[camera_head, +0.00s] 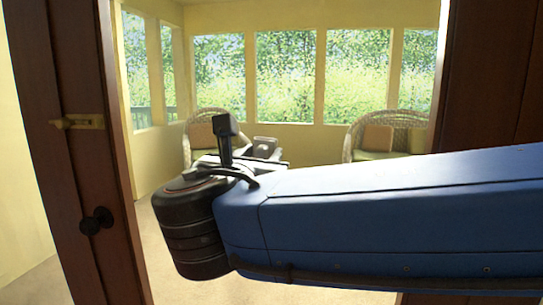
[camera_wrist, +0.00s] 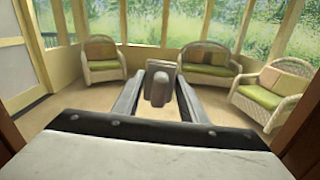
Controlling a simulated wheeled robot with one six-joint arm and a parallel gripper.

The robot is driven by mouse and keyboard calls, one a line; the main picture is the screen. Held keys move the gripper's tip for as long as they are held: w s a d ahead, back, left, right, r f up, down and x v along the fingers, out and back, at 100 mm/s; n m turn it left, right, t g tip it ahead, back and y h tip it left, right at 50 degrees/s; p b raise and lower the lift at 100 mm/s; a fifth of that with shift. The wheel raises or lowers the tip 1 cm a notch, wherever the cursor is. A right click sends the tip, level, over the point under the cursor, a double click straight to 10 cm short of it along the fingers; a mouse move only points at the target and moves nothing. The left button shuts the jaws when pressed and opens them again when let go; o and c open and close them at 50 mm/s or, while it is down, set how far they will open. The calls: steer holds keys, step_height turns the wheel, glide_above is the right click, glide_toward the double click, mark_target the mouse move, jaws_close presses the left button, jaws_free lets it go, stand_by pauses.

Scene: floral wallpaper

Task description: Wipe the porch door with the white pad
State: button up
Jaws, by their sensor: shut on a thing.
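My gripper (camera_head: 250,158) reaches forward in the middle of the head view, in front of the bright porch. The pad also shows at the gripper's far end in the head view (camera_head: 265,145). The brown wood of the porch door (camera_head: 75,160) stands left of my gripper, with a brass latch and a dark knob. I cannot tell whether the pad touches any surface.
Brown wood (camera_head: 487,80) also stands at the right. Beyond are wicker chairs with green cushions (camera_wrist: 203,68), a wicker armchair (camera_wrist: 265,95) at the right and a row of windows (camera_head: 285,75). The porch floor (camera_wrist: 70,98) is bare in front of the chairs.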

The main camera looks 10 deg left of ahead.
steer(key=a, duration=0.8)
steer(key=shift+w, duration=0.35)
stand_by(0.5)
steer(key=shift+s, duration=0.1)
steer(key=shift+s+a, duration=0.2)
steer(key=shift+s, duration=2.7)
steer(key=s, duration=0.3)
steer(key=shift+a, duration=0.1)
steer(key=shift+w, duration=0.15)
